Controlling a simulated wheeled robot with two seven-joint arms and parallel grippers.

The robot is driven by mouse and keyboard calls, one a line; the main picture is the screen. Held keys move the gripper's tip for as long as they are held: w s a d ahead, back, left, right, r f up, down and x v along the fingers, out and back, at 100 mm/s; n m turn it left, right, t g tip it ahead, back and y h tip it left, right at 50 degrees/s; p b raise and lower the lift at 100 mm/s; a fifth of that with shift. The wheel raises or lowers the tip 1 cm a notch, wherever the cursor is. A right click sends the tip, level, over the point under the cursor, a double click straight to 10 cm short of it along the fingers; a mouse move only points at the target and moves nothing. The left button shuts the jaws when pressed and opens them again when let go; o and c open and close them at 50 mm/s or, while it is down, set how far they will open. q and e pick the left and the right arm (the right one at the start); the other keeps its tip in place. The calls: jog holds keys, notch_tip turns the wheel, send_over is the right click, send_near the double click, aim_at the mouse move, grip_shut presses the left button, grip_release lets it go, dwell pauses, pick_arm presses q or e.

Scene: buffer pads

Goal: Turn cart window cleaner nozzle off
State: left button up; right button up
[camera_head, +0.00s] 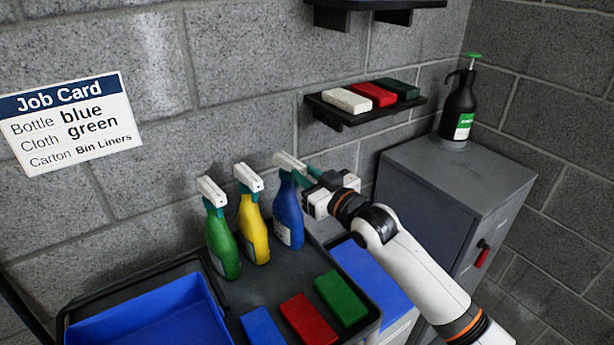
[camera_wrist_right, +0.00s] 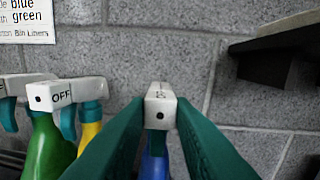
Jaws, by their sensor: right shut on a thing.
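The blue spray bottle (camera_head: 288,215) stands upright on the cart, rightmost of three spray bottles. Its white nozzle (camera_wrist_right: 160,105) sits between the teal fingertips of my right gripper (camera_wrist_right: 158,112), which is shut on it. Small lettering on that nozzle's top is too small to read. In the head view my right gripper (camera_head: 308,178) reaches the bottle's head from the right and hides part of it. The yellow bottle (camera_head: 253,230) and green bottle (camera_head: 222,243) stand to its left; a nozzle marked OFF (camera_wrist_right: 62,96) shows there. My left gripper is not in view.
The cart's dark top (camera_head: 265,285) also holds a blue bin (camera_head: 150,320) and blue, red (camera_head: 308,318) and green (camera_head: 341,298) blocks. A wall shelf (camera_head: 350,113) and a grey cabinet (camera_head: 460,190) with a black sprayer (camera_head: 458,105) stand right. A job card (camera_head: 70,120) hangs left.

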jog(key=o, duration=0.5)
jog(key=shift+o, duration=0.2)
jog(key=shift+p+v, duration=0.65)
jog(key=shift+v, duration=0.15)
jog(key=p+v, duration=0.2)
jog(key=v, duration=0.3)
jog(key=shift+s+d+p, duration=0.15)
jog(key=shift+s+p, duration=0.05)
jog(key=shift+p, duration=0.1)
jog(key=shift+w, duration=0.1)
